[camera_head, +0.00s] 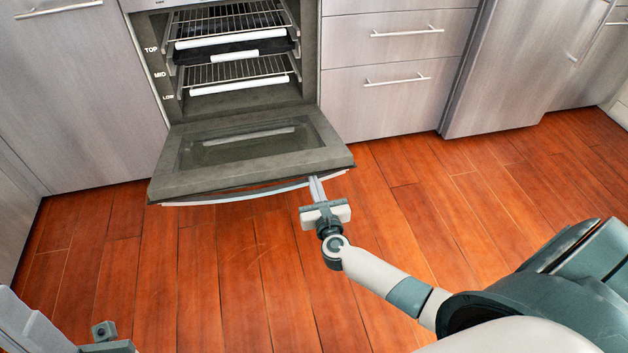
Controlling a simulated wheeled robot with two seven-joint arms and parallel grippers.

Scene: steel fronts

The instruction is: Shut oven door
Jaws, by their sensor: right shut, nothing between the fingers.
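The oven door (325,140) hangs wide open, folded down from its bottom edge and lying close to level, with a dark glass pane in it. Its curved metal handle (240,193) runs along the front edge. My right gripper (317,187) is at the right end of that edge, fingers together and empty, with the tips at or just under the door. I cannot tell if they touch the door or handle. Grey parts of mine show at the bottom left; my left gripper's fingers cannot be made out there.
The oven cavity (230,105) is open, with wire racks (240,70) on side rails marked TOP, MID and LOW. Steel drawers (390,100) stand to the right and a steel cabinet (80,100) to the left. The wooden floor (220,280) before the door is clear.

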